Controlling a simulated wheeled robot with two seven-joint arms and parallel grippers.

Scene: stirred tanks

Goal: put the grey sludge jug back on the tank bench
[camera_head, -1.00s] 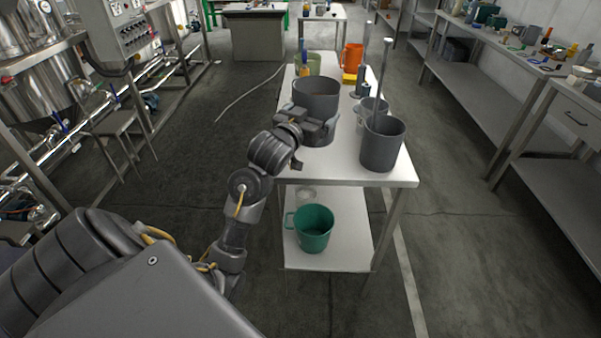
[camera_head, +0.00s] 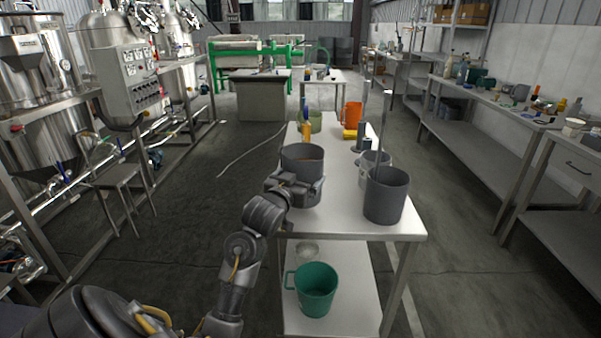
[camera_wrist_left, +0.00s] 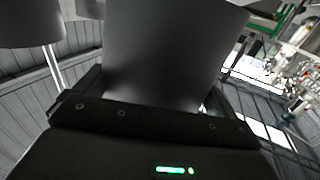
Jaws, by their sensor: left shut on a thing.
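The grey sludge jug (camera_head: 303,158), with brownish contents just showing inside, is at the left side of the white tank bench (camera_head: 340,222) in the head view. My left gripper (camera_head: 293,188) is shut on its near side and the jug looks upright. I cannot tell whether its base touches the bench top. In the left wrist view the jug's dark wall (camera_wrist_left: 165,50) fills the middle, between the fingers. A second grey vessel (camera_head: 386,196) stands at the bench's near right corner, with a rod rising behind or from it. My right gripper is not in view.
A clear container (camera_head: 374,168) stands behind the second vessel. Orange jug (camera_head: 352,114), yellow item (camera_head: 349,134) and green vessel (camera_head: 315,121) stand farther back. A green jug (camera_head: 316,288) is on the lower shelf. Steel tanks (camera_head: 40,85) line the left; side benches (camera_head: 480,98) line the right.

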